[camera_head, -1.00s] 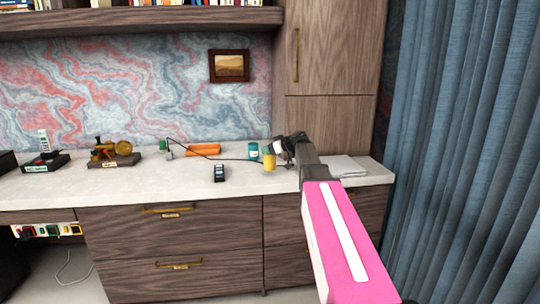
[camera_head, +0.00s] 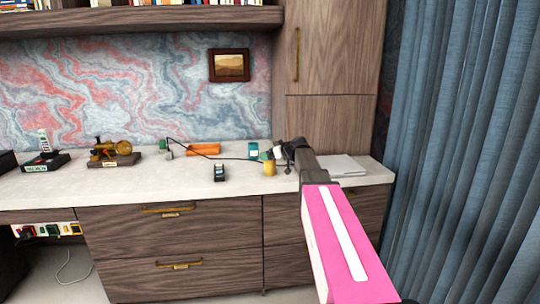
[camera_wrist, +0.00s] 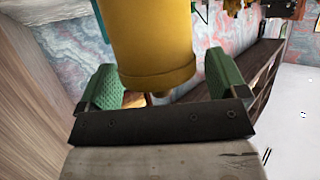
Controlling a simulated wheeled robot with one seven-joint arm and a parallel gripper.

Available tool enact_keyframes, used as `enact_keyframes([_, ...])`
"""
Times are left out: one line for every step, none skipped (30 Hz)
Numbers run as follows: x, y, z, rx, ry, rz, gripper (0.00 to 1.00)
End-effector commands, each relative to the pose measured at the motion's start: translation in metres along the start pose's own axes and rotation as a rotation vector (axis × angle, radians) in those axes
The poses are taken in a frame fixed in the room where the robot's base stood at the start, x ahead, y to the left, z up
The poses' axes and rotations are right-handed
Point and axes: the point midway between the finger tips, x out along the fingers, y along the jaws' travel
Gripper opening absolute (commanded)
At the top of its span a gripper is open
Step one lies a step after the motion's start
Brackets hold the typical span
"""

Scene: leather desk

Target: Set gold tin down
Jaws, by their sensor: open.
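The gold tin (camera_head: 269,169) stands on the pale desktop, near the right end of the counter in the head view. In the wrist view the gold tin (camera_wrist: 153,40) fills the top middle. My gripper (camera_wrist: 163,72) is open, with its green finger pads on either side of the tin. A gap shows between the tin and the right pad; the left pad looks closer, and I cannot tell whether it touches. In the head view my gripper (camera_head: 274,153) is just above and behind the tin, partly hidden by my wrist.
A teal can (camera_head: 253,151) stands just behind and left of the tin. A dark handheld device (camera_head: 219,173) lies to the left, and an orange object (camera_head: 204,149) lies farther back. A pale flat stack (camera_head: 343,166) lies right. The front counter is mostly clear.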

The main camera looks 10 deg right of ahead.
Motion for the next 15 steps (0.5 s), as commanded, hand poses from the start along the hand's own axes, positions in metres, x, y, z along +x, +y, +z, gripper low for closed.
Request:
enact_keyframes([-0.002,0.0,-0.002,0.0,0.0,0.0,0.91])
enact_keyframes([-0.005,0.0,-0.001,0.0,0.0,0.001,0.91])
enact_keyframes([-0.01,-0.001,-0.001,0.0,0.0,0.001,0.91])
enact_keyframes([-0.014,-0.001,-0.001,0.0,0.0,0.001,0.91])
enact_keyframes([-0.019,-0.001,-0.001,0.0,0.0,0.001,0.91])
enact_keyframes([-0.027,-0.001,0.0,0.0,0.0,0.002,0.91])
enact_keyframes([-0.033,-0.001,0.0,0.001,0.0,0.002,0.91])
enact_keyframes([-0.039,-0.001,0.0,0.0,0.0,0.002,0.91])
enact_keyframes([-0.047,-0.002,0.0,0.0,0.0,0.001,0.91])
enact_keyframes([-0.054,-0.002,0.0,0.0,0.0,0.002,0.91])
enact_keyframes([-0.06,-0.001,-0.001,0.0,0.001,0.003,0.91])
enact_keyframes([-0.068,-0.001,-0.001,0.0,0.001,0.003,0.91])
enact_keyframes([-0.074,-0.002,-0.001,0.0,0.001,0.002,0.91])
enact_keyframes([-0.079,-0.002,-0.001,0.0,0.001,0.001,0.91])
enact_keyframes([-0.086,-0.001,-0.001,0.0,0.001,0.002,0.91])
